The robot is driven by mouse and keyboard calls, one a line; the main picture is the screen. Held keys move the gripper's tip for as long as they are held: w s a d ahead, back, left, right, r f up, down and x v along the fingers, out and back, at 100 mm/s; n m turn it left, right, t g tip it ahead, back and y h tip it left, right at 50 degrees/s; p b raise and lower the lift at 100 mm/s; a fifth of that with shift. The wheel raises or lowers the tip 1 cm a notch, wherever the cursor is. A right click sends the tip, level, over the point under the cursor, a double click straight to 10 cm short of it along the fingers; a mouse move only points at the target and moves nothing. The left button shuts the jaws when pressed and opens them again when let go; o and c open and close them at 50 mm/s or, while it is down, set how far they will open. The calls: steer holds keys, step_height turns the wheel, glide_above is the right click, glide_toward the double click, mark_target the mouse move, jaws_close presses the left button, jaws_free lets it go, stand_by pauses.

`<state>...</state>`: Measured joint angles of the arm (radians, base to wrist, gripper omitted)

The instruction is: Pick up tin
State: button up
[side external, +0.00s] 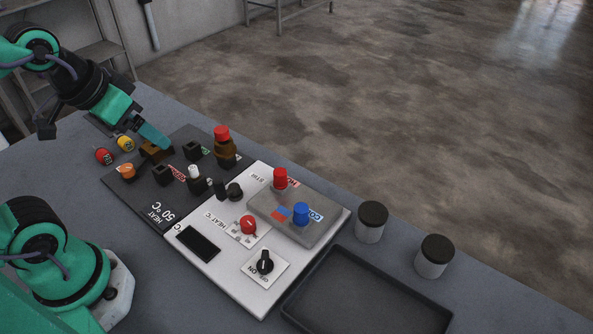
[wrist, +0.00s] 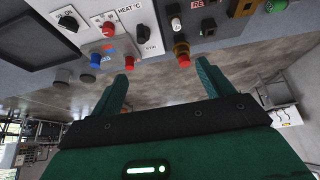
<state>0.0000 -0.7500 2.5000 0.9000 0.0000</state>
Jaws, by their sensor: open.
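Two round pale containers with black lids, which look like tins, stand upright on the bench at the right in the side view: a nearer tin (side external: 433,262) and a farther tin (side external: 370,230). They also show small at the left of the wrist view, one tin (wrist: 63,76) beside the other tin (wrist: 88,78). My gripper (side external: 157,138) is at the far left end of the bench, over the dark rack and well away from both tins. In the wrist view its two teal fingers (wrist: 162,70) are apart with nothing between them.
A grey block (side external: 318,232) carries red and blue caps. An empty black tray (side external: 365,300) lies at the front right.

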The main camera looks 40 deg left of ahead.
steer(key=shift+r, duration=0.1)
steer(key=w+d+r+m+g, duration=0.1)
steer(key=w+d+r, duration=0.1)
steer(key=w+d, duration=0.35)
steer(key=w+d+r+m+g+h, duration=0.1)
steer(key=w+d+r, duration=0.25)
steer(key=w, duration=0.35)
steer(key=w+d+r+m, duration=0.1)
steer(key=w+d+r, duration=0.1)
steer(key=w+d, duration=0.4)
steer(key=m+g+y, duration=0.1)
steer(key=m+g, duration=0.3)
glide_above(437, 247)
step_height(437, 247, down, 22)
steer(key=shift+w+a+f, duration=0.1)
steer(key=shift+a, duration=0.05)
steer(key=shift+s+d+f, duration=0.2)
steer(key=shift+d+f, duration=0.15)
steer(key=shift+a+f, duration=0.2)
steer(key=shift+f, duration=3.7)
